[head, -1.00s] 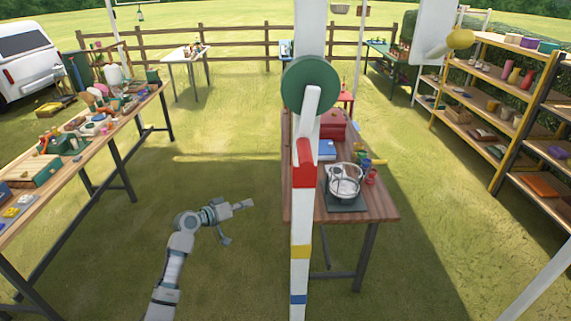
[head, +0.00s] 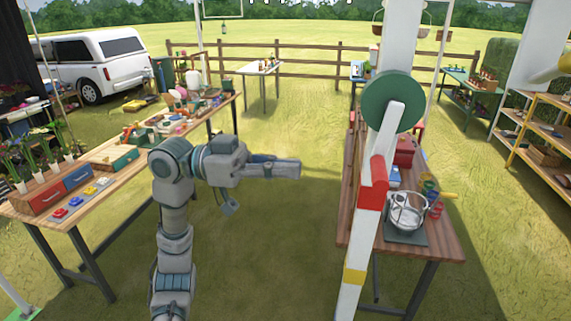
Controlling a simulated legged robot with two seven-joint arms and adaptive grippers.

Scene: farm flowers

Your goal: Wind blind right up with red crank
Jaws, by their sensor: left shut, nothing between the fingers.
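The crank is a green disc (head: 392,101) on a tall white post, with a white arm and a red handle (head: 374,183). The arm hangs down and leans slightly left, so the handle is below the disc. The post has a yellow band (head: 354,276) further down. My left gripper (head: 297,169) is shut and empty, pointing right, to the left of the red handle and apart from it. I cannot make out the blind clearly.
A wooden table (head: 440,250) behind the post carries a metal pot (head: 407,211) on a dark base and a red box. A long table (head: 22,206) with drawers, flowers and tools stands at left. Yellow-framed shelves (head: 545,160) stand at right. Grass between the tables is open.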

